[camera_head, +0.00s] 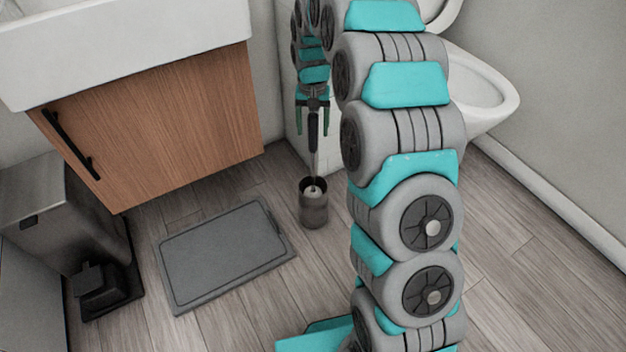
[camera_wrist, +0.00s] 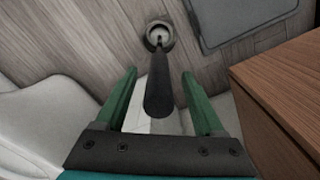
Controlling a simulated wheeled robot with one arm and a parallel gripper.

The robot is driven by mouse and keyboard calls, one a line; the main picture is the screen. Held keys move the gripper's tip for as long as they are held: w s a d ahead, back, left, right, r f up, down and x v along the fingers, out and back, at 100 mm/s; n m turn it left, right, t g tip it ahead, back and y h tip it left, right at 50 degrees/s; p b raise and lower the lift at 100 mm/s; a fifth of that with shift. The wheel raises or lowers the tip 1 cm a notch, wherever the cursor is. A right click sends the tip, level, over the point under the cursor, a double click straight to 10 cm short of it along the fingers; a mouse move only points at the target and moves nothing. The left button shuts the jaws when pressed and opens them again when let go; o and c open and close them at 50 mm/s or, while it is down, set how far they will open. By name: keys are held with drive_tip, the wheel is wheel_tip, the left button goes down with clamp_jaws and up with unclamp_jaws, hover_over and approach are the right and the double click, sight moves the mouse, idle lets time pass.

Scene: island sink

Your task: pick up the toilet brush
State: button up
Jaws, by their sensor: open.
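The toilet brush (camera_head: 313,133) stands upright in its dark grey cylindrical holder (camera_head: 313,211) on the floor, between the vanity and the toilet. Its black handle points up toward my gripper (camera_head: 312,118). In the wrist view, the brush handle (camera_wrist: 160,88) lies between the two green fingers of my gripper (camera_wrist: 160,95), with a gap on each side. The fingers are open and hold nothing. The holder (camera_wrist: 160,36) shows below the handle, with its round rim and pale inside visible.
A wood-fronted vanity (camera_head: 170,125) with a white basin stands to the left. The toilet (camera_head: 480,90) stands to the right, partly behind my arm. A grey mat (camera_head: 225,255) lies on the floor. A metal pedal bin (camera_head: 50,215) is at far left.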

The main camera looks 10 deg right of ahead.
sight(313, 135)
drive_tip(key=shift+f, duration=1.6)
clamp_jaws()
